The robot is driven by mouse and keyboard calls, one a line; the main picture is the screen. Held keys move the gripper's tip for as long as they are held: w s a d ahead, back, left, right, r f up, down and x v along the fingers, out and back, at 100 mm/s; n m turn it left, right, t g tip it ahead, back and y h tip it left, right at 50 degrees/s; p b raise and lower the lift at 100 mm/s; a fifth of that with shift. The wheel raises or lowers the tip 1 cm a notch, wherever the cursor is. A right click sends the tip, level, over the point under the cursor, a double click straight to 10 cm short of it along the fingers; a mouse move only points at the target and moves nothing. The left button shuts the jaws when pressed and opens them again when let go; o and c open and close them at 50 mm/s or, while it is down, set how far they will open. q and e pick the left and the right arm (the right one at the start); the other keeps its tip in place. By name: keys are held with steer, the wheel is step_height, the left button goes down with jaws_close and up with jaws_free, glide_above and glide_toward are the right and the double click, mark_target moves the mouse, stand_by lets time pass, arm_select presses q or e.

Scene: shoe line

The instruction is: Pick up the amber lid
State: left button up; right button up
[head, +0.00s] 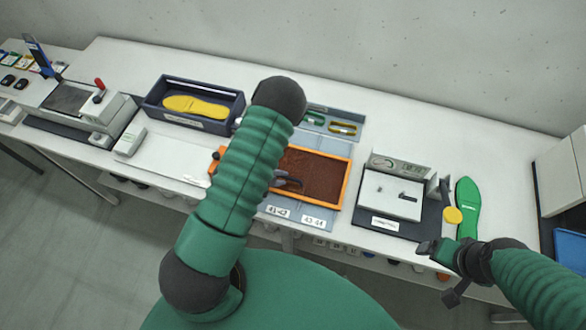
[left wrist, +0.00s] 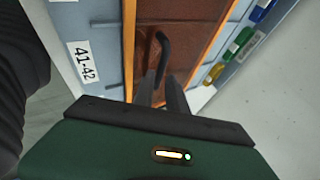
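The amber lid (head: 325,176) is a brown see-through panel in an orange frame, lying on the table mid-picture. It has a dark bar handle. My left gripper (head: 283,181) is at this handle, partly hidden behind my left arm. In the left wrist view the lid (left wrist: 196,25) lies below the gripper (left wrist: 163,88). The two fingers are close together with the near end of the handle between them. My right gripper (head: 441,270) is off at the right by the table's front edge, its fingers spread and empty.
A navy bin (head: 170,118) with a yellow insole stands left of the lid. A scale-like device (head: 392,195), a yellow disc (head: 453,215) and a green insole (head: 467,200) are at the right. Blue-grey strips with labels border the lid. The back of the table is mostly clear.

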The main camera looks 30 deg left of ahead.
mark_target(285, 177)
arm_select(q)
steer(key=f, duration=0.1)
steer(key=w+f, duration=0.1)
steer(key=f, duration=0.1)
steer(key=shift+w+a, duration=0.25)
steer(key=shift+w, duration=0.15)
steer(key=shift+d, duration=0.2)
steer(key=shift+d+r, duration=0.2)
steer(key=shift+d, duration=0.15)
jaws_close()
steer(key=shift+a+f, duration=0.1)
steer(key=shift+a, duration=0.25)
steer(key=shift+d, duration=0.2)
steer(key=shift+a, duration=0.1)
